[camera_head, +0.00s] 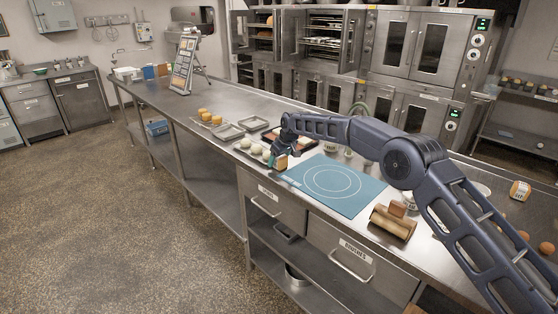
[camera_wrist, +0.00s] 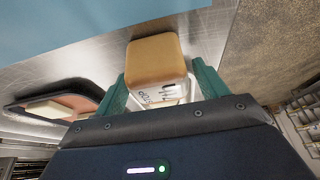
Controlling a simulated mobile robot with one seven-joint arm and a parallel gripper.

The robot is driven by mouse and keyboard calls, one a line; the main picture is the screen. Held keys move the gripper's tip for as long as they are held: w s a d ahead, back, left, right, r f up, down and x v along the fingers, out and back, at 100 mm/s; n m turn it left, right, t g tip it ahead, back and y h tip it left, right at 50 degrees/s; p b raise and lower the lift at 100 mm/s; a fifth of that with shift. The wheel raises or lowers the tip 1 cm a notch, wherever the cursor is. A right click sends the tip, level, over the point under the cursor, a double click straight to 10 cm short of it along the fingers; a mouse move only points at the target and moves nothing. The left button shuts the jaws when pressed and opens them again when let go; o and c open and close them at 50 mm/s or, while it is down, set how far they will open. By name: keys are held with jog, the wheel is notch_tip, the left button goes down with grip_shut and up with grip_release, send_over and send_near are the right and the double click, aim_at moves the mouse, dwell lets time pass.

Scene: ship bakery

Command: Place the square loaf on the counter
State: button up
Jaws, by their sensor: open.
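A small golden-brown block that looks like the square loaf (camera_head: 281,162) is by the left edge of the blue mat on the steel counter (camera_head: 232,105). In the wrist view the loaf (camera_wrist: 157,58) lies between and ahead of the green fingers of my gripper (camera_wrist: 162,84). The gripper is open, with a finger on each side of it. A white surface with dark print shows just below the brown face; I cannot tell whether it belongs to the loaf. In the head view my gripper (camera_head: 277,157) reaches down to the counter and partly hides the loaf.
The blue mat (camera_head: 335,184) with white rings is clear. Pale dough balls (camera_head: 255,149) sit on a tray left of my gripper. A dark-rimmed tray (camera_wrist: 20,104) is close by in the wrist view. Wooden rollers (camera_head: 392,222) lie near the front edge. Drawers are below.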

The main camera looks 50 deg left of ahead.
jog(key=v, duration=1.2)
